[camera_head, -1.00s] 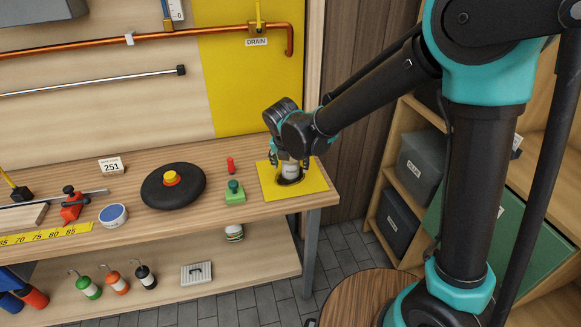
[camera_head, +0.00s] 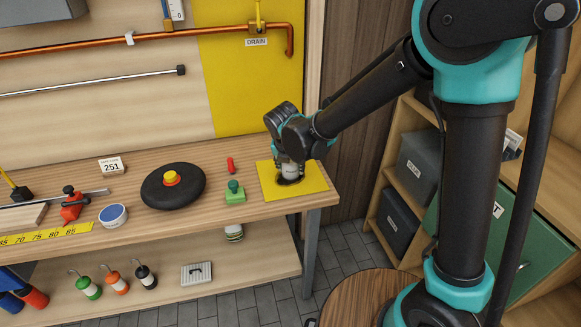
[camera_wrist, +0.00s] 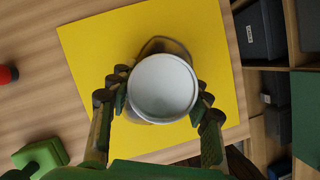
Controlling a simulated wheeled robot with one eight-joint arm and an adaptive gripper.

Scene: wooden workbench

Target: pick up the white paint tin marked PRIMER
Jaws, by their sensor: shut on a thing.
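The white paint tin (camera_head: 290,171) is upright at the yellow square (camera_head: 318,184) on the right end of the workbench. In the wrist view its round pale lid (camera_wrist: 162,87) lies between the fingers. My gripper (camera_head: 290,163) points down over it; in the wrist view my gripper (camera_wrist: 160,97) is shut on the tin, one finger on each side. A dark round patch shows around the tin's base. I cannot tell whether the tin is clear of the surface. Its marking is too small to read.
A green block with a knob (camera_head: 234,191) and a red object (camera_head: 230,165) stand left of the yellow square. A black disc with a red and yellow button (camera_head: 173,186) is farther left. The bench's right edge (camera_head: 330,197) is close. A copper pipe (camera_head: 130,42) runs along the back wall.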

